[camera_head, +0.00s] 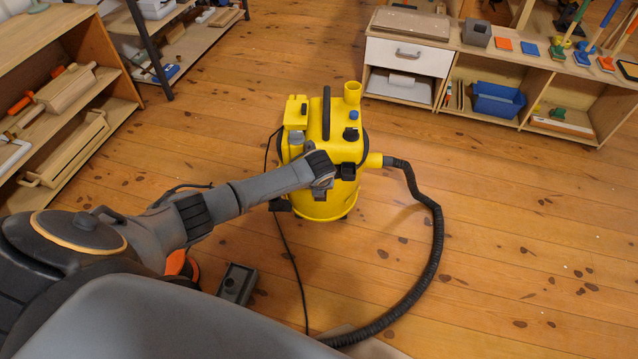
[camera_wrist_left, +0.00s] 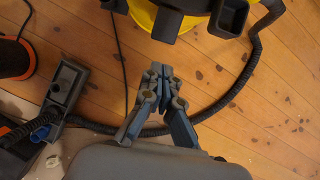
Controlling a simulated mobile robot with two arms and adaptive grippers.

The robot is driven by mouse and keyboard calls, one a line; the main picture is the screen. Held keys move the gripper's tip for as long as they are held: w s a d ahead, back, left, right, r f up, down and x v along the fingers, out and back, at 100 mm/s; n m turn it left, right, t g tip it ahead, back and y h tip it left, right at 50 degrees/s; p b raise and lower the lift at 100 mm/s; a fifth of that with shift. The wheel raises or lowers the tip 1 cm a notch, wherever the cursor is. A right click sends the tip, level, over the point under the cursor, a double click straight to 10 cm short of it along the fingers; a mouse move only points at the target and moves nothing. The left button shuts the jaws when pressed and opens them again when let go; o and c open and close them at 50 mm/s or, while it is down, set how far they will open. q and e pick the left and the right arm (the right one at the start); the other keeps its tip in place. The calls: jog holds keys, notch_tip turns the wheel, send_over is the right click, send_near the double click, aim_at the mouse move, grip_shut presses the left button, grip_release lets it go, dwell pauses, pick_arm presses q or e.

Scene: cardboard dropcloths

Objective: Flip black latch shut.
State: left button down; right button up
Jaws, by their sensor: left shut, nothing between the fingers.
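The yellow vacuum (camera_head: 318,200) stands upright on the wood floor, and its lower front shows at the top of the wrist view. A black latch-like part (camera_head: 348,171) sits on its front, right of my left wrist. Two black blocky parts show on the vacuum in the wrist view, one left (camera_wrist_left: 166,24) and one right (camera_wrist_left: 230,18); I cannot tell whether the latch is open or shut. My left gripper (camera_wrist_left: 160,72) is shut and empty, apart from the black parts in that view. In the head view my wrist hides its fingers. My right gripper is not in view.
A black hose (camera_head: 437,235) curves from the vacuum's right side toward me. A thin black cord (camera_head: 291,255) runs along the floor. A dark floor nozzle (camera_head: 237,283) lies near my arm. Shelves stand at left (camera_head: 120,108) and back right (camera_head: 535,65). The floor at right is clear.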

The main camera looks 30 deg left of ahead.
pick_arm(q)
jog(key=v, duration=0.3)
jog(key=shift+s+d+r, duration=0.1)
jog(key=shift+s+r, duration=0.1)
jog(key=shift+r, duration=0.1)
jog(key=shift+f, duration=0.1)
dwell(0.3)
